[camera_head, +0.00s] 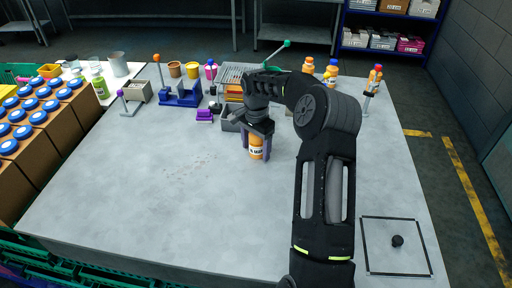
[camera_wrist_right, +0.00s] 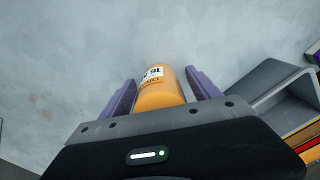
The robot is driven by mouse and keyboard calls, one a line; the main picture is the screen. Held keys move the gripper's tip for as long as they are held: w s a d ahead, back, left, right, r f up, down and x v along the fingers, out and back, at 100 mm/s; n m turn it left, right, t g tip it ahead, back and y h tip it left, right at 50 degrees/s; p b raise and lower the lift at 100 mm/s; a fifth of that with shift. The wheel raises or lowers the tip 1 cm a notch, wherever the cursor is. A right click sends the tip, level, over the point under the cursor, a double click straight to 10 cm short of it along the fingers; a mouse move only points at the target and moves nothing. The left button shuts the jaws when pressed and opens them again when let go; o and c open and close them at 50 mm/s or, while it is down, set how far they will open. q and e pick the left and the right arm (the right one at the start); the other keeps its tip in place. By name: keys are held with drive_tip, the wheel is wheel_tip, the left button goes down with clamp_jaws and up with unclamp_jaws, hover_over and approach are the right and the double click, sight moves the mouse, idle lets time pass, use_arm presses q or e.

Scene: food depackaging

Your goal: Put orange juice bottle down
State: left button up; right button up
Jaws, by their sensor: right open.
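The orange juice bottle (camera_head: 256,149) stands upright on the grey table (camera_head: 130,205) near its middle, with a white label showing. My right gripper (camera_head: 257,155) comes down over it from above, with one finger on each side of the bottle. In the right wrist view the bottle (camera_wrist_right: 160,87) sits between the two purple fingers of my right gripper (camera_wrist_right: 160,92). The fingers are open, with narrow gaps beside the bottle. The bottle's top is hidden by the gripper. My left gripper is not in view.
Other bottles (camera_head: 331,73), a blue fixture (camera_head: 181,95) and a purple block (camera_head: 204,115) stand farther back. Blue-capped bottles in boxes (camera_head: 50,135) line the left. The table's front left is clear.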

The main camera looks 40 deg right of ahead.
wheel_tip(320, 180, up, 9)
drive_tip(key=shift+r+b, duration=0.1)
drive_tip(key=shift+b, duration=0.75)
drive_tip(key=shift+r+p, duration=0.7)
drive_tip(key=shift+r, duration=0.85)
drive_tip(key=shift+o, duration=0.3)
